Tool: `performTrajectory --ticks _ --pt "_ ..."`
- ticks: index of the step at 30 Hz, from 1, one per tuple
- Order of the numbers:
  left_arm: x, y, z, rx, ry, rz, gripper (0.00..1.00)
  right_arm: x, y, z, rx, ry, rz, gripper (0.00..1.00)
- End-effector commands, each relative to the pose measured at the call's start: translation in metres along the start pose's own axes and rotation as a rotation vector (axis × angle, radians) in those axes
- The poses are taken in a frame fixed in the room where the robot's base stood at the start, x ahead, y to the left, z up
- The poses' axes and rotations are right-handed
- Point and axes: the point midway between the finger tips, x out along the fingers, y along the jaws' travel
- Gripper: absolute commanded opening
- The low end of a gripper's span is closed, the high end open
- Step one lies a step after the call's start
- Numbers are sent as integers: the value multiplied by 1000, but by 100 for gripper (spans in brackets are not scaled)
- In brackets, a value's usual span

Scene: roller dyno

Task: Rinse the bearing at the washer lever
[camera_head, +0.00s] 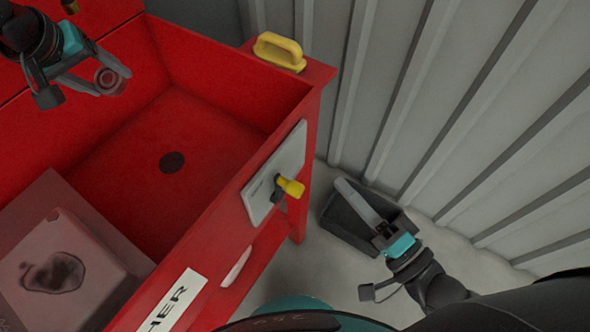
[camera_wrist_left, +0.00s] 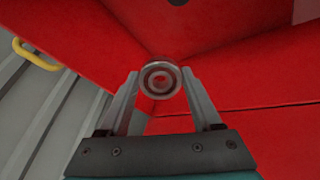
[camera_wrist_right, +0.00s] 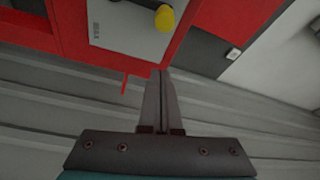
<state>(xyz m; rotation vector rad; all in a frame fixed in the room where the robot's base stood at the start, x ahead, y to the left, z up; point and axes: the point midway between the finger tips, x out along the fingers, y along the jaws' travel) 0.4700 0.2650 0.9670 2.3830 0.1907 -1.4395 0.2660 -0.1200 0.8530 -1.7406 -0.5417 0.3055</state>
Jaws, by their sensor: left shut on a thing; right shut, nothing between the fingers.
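The bearing (camera_head: 108,80) is a small grey ring. My left gripper (camera_head: 98,82) is shut on it and holds it over the left part of the red washer basin (camera_head: 160,210). In the left wrist view the bearing (camera_wrist_left: 160,80) sits between the two fingertips (camera_wrist_left: 160,84). The washer lever (camera_head: 288,187) has a yellow knob and sits on a light plate on the washer's right outer side. My right gripper (camera_head: 362,208) is shut and empty, below and to the right of the lever. The yellow knob (camera_wrist_right: 165,17) shows at the top of the right wrist view, beyond the closed fingertips (camera_wrist_right: 159,75).
A dark drain hole (camera_head: 172,162) is in the basin floor. A yellow handle (camera_head: 279,51) stands on the basin's back right corner. A grey block (camera_head: 60,265) with a dark stain fills the front left. A dark bin (camera_head: 345,222) lies on the floor behind my right gripper, near the ribbed wall (camera_head: 470,110).

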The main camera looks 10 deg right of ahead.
Motion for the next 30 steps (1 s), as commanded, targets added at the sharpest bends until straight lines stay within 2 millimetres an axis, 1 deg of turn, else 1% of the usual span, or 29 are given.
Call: performTrajectory --ticks 1,3,6,10,14,23,26,30 --pt "0 0 0 0 2 1 1 -10 1 1 0 -3 5 0" --pt "0 0 0 0 2 1 1 -20 1 1 0 -3 4 0" --pt "0 0 0 0 2 1 1 -32 0 0 -1 -1 3 0" --pt "0 0 0 0 2 1 1 -42 0 0 -1 -1 2 0" --pt "0 0 0 0 2 1 1 -46 0 0 -1 1 0 0" --pt "0 0 0 0 2 1 1 -46 0 0 -1 0 -1 0" --pt "-2 -2 3 0 3 0 1 -46 1 0 -1 0 -1 0" --pt "-6 -8 11 -1 3 -1 1 -46 5 1 -1 0 -1 0"
